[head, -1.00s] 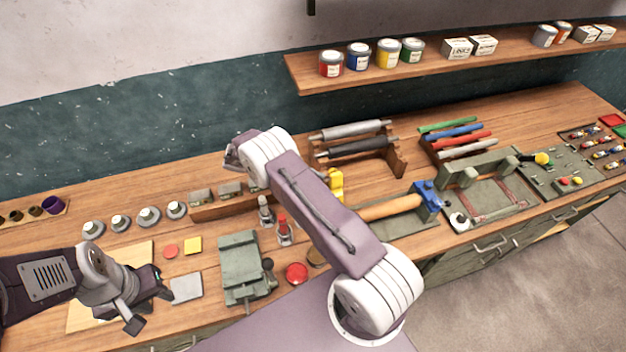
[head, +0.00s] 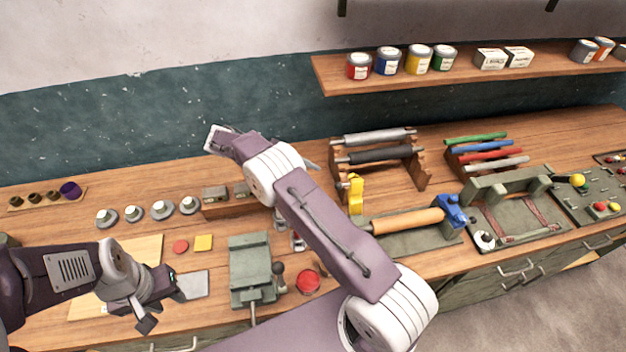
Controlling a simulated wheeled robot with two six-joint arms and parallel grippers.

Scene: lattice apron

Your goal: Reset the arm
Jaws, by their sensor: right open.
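My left gripper (head: 163,305) is at the lower left, over the front of the bench beside a grey square plate (head: 194,285). Its two dark fingers are apart with nothing visible between them. My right arm rises from the bottom right across the middle of the view, bent at a white joint. My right gripper (head: 218,140) is at the arm's far upper-left end, above the back of the bench. Its jaws are small and hard to make out, and I see nothing held there.
A shelf (head: 460,78) with cans hangs above. A pale board (head: 140,248) lies under my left arm.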

